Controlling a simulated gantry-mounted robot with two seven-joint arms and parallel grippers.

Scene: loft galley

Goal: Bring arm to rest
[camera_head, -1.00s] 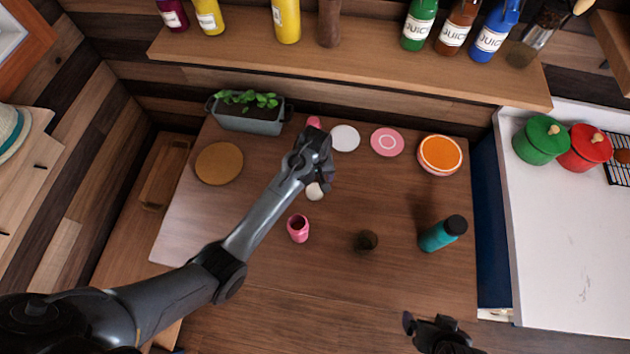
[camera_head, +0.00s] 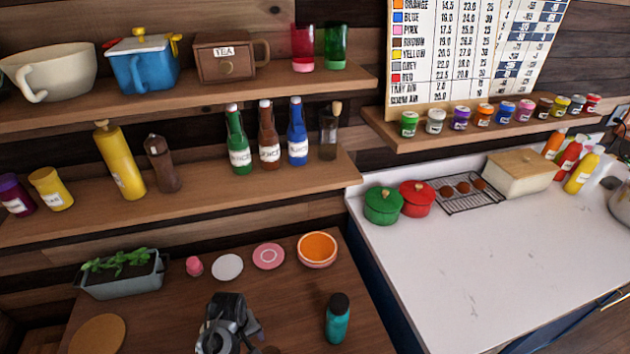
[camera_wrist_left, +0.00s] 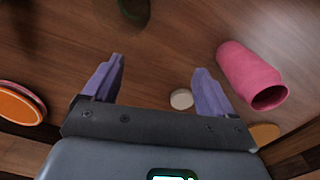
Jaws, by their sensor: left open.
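My left gripper (camera_head: 228,330) is above the wooden table (camera_head: 290,300), at the bottom of the head view. In the left wrist view its two purple-grey fingers (camera_wrist_left: 155,88) are wide apart with nothing between their tips. A pink cup (camera_wrist_left: 245,72) is beyond the right finger, apart from it. A small pale round piece (camera_wrist_left: 181,98) lies on the table near the right finger. My right gripper is in neither current view.
A teal bottle (camera_head: 337,320) stands right of the gripper. A planter (camera_head: 122,284), pink item (camera_head: 194,267), white disc (camera_head: 228,267), pink disc (camera_head: 268,256) and orange-topped bowl (camera_head: 317,262) line the back. A loaded shelf (camera_head: 215,193) hangs above. The white counter (camera_head: 470,270) is largely clear.

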